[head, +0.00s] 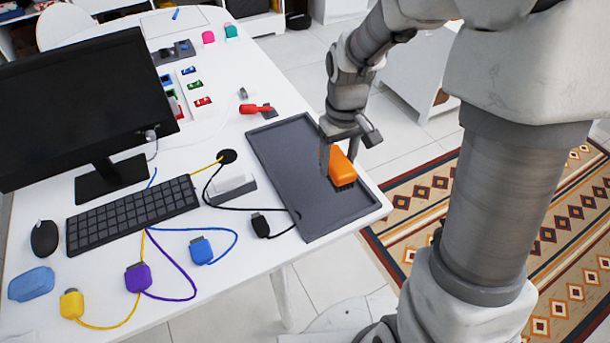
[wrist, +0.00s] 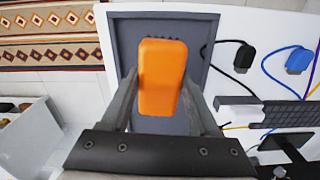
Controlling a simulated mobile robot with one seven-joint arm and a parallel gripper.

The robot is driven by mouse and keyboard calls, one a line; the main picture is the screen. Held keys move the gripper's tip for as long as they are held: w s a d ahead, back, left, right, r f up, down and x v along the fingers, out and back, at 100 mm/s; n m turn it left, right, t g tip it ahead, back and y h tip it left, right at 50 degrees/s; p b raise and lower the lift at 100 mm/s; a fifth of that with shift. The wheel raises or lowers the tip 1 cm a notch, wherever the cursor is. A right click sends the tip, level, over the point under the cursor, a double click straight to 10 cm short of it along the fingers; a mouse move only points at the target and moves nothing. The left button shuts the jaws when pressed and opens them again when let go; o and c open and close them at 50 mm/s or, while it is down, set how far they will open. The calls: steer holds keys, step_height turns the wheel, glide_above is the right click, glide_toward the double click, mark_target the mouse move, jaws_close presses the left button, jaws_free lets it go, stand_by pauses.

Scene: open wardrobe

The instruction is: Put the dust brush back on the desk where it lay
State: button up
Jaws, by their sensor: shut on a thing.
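The dust brush (head: 342,167) has an orange body and dark bristles pointing down. My gripper (head: 340,150) is shut on its orange body, over the right part of a dark grey tray (head: 277,158) on the white desk. In the wrist view the brush (wrist: 161,78) sits between the two fingers of my gripper (wrist: 160,100), with the tray (wrist: 198,30) beneath it. The bristles are close to the tray floor; I cannot tell whether they touch it.
Left of the tray are a black connector (head: 261,226), a keyboard (head: 132,210) and a monitor (head: 85,100). Several coloured connectors with cables lie at the front left. A red-handled tool (head: 255,108) lies behind the tray. The desk's right edge is close to the tray.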

steer(key=shift+s+a+r+n, duration=0.25)
steer(key=shift+s+r+n, duration=0.05)
steer(key=shift+r+n, duration=0.25)
steer(key=w+a+f, duration=0.2)
steer(key=w, duration=0.1)
steer(key=w+a+f, duration=0.2)
steer(key=w, duration=0.1)
steer(key=w+a+f, duration=0.2)
steer(key=w+f, duration=0.1)
steer(key=shift+w+a+p, duration=0.1)
steer(key=shift+w+p, duration=0.15)
steer(key=shift+p, duration=0.1)
steer(key=shift+f, duration=1.9)
steer(key=shift+f, duration=0.15)
steer(key=o, duration=1.3)
